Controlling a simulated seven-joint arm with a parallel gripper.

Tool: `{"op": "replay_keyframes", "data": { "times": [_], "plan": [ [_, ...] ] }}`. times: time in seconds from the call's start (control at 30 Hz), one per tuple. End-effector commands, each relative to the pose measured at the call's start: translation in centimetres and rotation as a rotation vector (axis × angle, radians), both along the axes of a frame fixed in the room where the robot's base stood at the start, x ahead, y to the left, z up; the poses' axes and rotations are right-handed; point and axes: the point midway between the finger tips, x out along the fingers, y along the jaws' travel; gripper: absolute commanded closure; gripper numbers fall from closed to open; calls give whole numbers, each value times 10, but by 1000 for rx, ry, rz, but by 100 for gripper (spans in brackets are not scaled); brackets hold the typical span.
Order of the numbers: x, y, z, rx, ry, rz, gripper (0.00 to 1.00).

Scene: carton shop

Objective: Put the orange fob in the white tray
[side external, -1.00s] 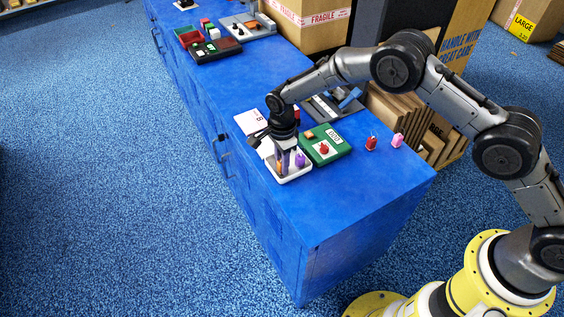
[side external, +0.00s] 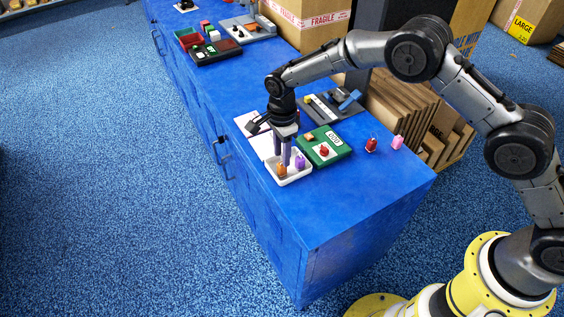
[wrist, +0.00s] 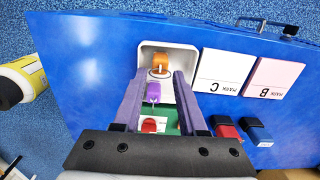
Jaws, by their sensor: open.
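The orange fob (side external: 282,171) is inside the white tray (side external: 291,181), toward its left end in the side view.
Cards marked C (wrist: 219,72) and B (wrist: 274,78) lie alongside.

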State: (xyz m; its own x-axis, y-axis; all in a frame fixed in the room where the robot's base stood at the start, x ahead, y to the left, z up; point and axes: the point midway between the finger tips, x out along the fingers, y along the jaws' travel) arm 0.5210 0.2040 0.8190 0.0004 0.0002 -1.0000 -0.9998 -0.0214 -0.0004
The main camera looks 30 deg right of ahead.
Motion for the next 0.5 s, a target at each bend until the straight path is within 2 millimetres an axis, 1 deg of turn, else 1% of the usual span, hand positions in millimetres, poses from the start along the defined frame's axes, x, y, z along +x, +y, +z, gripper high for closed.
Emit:
{"op": "replay_keyframes", "data": {
  "times": [0.03, 0.2, 0.33, 0.5],
  "plan": [
    [1, 0, 12, 1, -3, 0, 59],
    [1, 0, 44, 1, -3, 0, 59],
    [1, 0, 60, 1, -2, 0, 59],
    [0, 0, 69, 0, 0, 0, 59]
  ]
}}
